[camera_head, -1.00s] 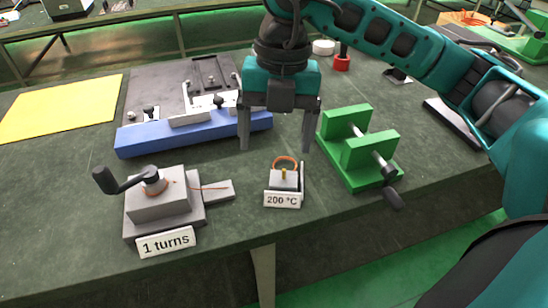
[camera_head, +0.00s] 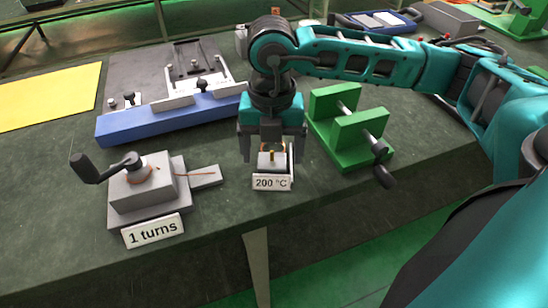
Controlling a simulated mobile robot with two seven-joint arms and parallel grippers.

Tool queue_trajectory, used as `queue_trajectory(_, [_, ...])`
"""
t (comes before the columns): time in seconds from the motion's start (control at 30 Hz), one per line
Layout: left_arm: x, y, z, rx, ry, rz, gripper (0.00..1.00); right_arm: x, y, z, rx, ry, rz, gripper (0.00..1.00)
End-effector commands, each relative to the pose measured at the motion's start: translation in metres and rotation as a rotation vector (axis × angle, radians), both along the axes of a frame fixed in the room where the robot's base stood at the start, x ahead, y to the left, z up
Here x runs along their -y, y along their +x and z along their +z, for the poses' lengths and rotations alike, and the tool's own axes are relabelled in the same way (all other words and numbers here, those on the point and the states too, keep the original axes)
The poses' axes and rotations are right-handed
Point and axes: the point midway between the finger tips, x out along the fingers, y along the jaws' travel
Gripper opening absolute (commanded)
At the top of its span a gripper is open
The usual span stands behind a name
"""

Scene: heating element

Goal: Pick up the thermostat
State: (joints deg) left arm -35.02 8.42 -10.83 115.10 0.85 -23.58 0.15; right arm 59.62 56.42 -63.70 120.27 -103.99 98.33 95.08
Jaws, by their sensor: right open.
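The thermostat (camera_head: 272,160) is a small grey block with a brass knob and a white "200 °C" label (camera_head: 272,183) on its front. It stands on the dark green bench near the front edge. My right gripper (camera_head: 271,158) points down over it, with one finger on its left and one on its right. The jaws are open around the thermostat. I cannot tell whether the fingers touch it. The gripper body hides its upper rear part, including most of the orange wire. My left gripper is not in view.
A grey crank winder (camera_head: 145,193) with a "1 turns" label stands to the left. A green vise (camera_head: 350,135) stands close on the right. A blue bar fixture (camera_head: 170,118) lies behind on the left, and a yellow sheet (camera_head: 45,97) lies farther left.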

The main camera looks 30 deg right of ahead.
Motion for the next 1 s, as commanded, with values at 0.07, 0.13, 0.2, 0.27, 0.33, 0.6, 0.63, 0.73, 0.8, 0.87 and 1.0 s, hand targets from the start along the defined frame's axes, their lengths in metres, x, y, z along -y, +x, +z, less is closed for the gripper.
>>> queue_trajectory(0.07, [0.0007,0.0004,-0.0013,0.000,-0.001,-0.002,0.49,0.0001,-0.0006,-0.0098,-0.002,-0.001,0.000,0.85])
queue_trajectory(0.13, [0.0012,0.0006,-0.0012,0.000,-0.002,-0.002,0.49,-0.0001,-0.0004,-0.0132,-0.001,0.001,0.000,0.85])
queue_trajectory(0.2, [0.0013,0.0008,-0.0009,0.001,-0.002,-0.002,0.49,-0.0001,-0.0003,-0.0140,0.000,0.000,0.000,0.85])
queue_trajectory(0.27, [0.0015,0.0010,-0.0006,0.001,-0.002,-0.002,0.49,-0.0001,-0.0002,-0.0138,0.000,0.000,0.000,0.85])
queue_trajectory(0.33, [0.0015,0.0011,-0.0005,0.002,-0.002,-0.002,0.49,-0.0001,-0.0002,-0.0137,0.000,0.000,0.000,0.85])
queue_trajectory(0.6, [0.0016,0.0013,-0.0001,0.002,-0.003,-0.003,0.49,-0.0001,-0.0002,-0.0134,0.000,0.000,0.000,0.62])
queue_trajectory(0.63, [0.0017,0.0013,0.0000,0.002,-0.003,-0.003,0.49,-0.0001,-0.0002,-0.0134,0.000,0.000,0.000,0.59])
queue_trajectory(0.73, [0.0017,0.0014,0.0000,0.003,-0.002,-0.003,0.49,-0.0001,-0.0002,-0.0133,0.000,0.000,0.000,0.50])
queue_trajectory(0.8, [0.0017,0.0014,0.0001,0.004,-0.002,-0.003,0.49,-0.0001,-0.0002,-0.0133,0.000,0.000,0.000,0.43])
queue_trajectory(0.87, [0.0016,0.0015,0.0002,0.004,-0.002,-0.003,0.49,-0.0001,-0.0002,-0.0133,0.000,0.000,0.000,0.37])
queue_trajectory(1.0, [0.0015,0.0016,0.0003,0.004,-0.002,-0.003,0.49,-0.0001,-0.0002,-0.0132,0.000,0.000,0.000,0.24])
